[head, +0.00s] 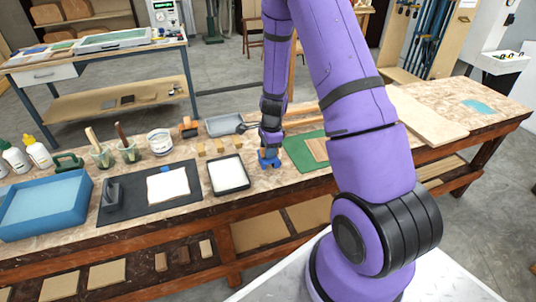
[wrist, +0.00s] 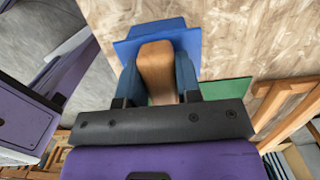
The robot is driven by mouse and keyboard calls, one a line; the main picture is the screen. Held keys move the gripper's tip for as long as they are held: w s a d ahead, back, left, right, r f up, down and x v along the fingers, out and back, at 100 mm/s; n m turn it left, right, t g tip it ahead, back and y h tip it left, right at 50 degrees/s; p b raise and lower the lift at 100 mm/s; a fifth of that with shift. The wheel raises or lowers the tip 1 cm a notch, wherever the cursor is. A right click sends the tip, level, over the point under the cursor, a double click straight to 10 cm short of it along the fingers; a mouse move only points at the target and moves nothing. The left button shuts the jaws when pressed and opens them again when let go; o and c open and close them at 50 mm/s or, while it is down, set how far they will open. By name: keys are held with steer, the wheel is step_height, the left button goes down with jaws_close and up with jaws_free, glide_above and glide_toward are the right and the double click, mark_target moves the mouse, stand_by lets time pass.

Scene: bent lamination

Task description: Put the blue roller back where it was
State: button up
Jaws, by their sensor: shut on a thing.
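The blue roller (head: 268,161) shows in the head view at the lower end of my arm, over the bench beside the green mat. My gripper (head: 269,149) is right above it. In the wrist view my gripper (wrist: 158,85) has its two blue fingers on either side of the roller's wooden handle (wrist: 157,66) and is shut on it. The roller's blue head (wrist: 158,28) shows beyond the handle, against the speckled bench top. I cannot tell whether the roller touches the bench.
The bench (head: 60,228) holds a white-filled black tray (head: 228,175), a grey tray (head: 226,125), small wooden blocks (head: 210,147), a dark mat (head: 132,210) with a white sheet, and a blue basin (head: 45,207). A green mat (head: 297,152) and boards (head: 425,115) lie to the right.

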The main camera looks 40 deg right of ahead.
step_height(320, 180, down, 2)
steer(key=shift+f, duration=0.1)
